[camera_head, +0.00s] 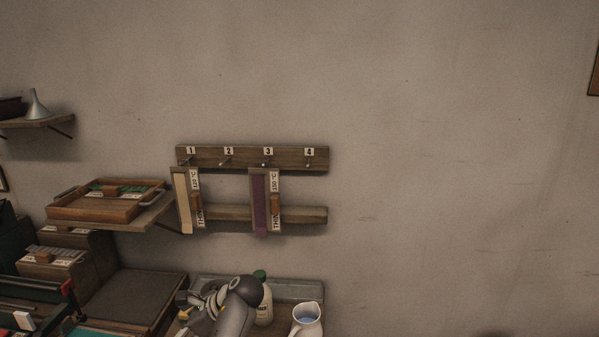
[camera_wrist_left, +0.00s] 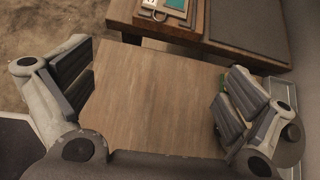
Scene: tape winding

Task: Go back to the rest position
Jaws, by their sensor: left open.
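My left gripper (camera_wrist_left: 160,82) shows in the left wrist view with its two dark-padded fingers spread wide apart. Nothing is between the fingers; below them is a bare brown wooden surface (camera_wrist_left: 150,105). In the head view, a grey and black rounded part of my own arm shows at the bottom, left of centre, in front of the bench; I cannot tell its fingers there. My right gripper is in neither view.
A wall rack (camera_head: 218,156) with pegs numbered 1 to 4 holds a cream strip (camera_head: 182,200) under 1 and a purple strip (camera_head: 260,203) under 3. A wooden tray (camera_head: 90,207) sits on a shelf. A white jug (camera_head: 307,325) stands beside a green-capped bottle (camera_head: 265,308).

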